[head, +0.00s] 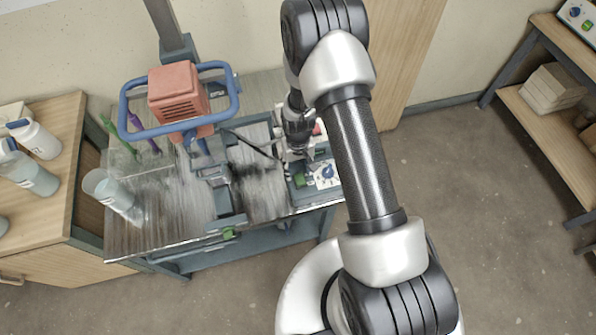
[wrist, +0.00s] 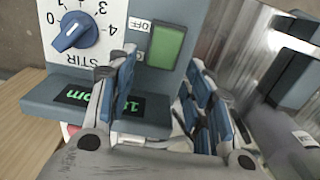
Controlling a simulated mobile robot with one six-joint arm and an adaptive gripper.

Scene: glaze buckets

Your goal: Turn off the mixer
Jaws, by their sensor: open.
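The mixer (head: 180,95) has a red motor in a blue tubular frame over the workbench. Its control box (head: 318,184) stands at the bench's right side, partly hidden by my arm. In the wrist view, the control box (wrist: 190,22) shows a blue STIR dial (wrist: 75,30), a green rocker switch (wrist: 167,45) beside an OFF label (wrist: 140,25), and a lit display (wrist: 75,97) with green characters, partly covered by a finger. My gripper (wrist: 162,68) is open and empty, its blue-padded fingers before the box's face near the switch. Contact cannot be told. In the head view, my gripper (head: 298,155) is just above the box.
A clear cup (head: 108,188) sits at the bench's left end near green and purple tools (head: 130,132). White bottles (head: 32,172) stand on a wooden table at the left. A shelf (head: 545,105) stands at the right. The floor between is clear.

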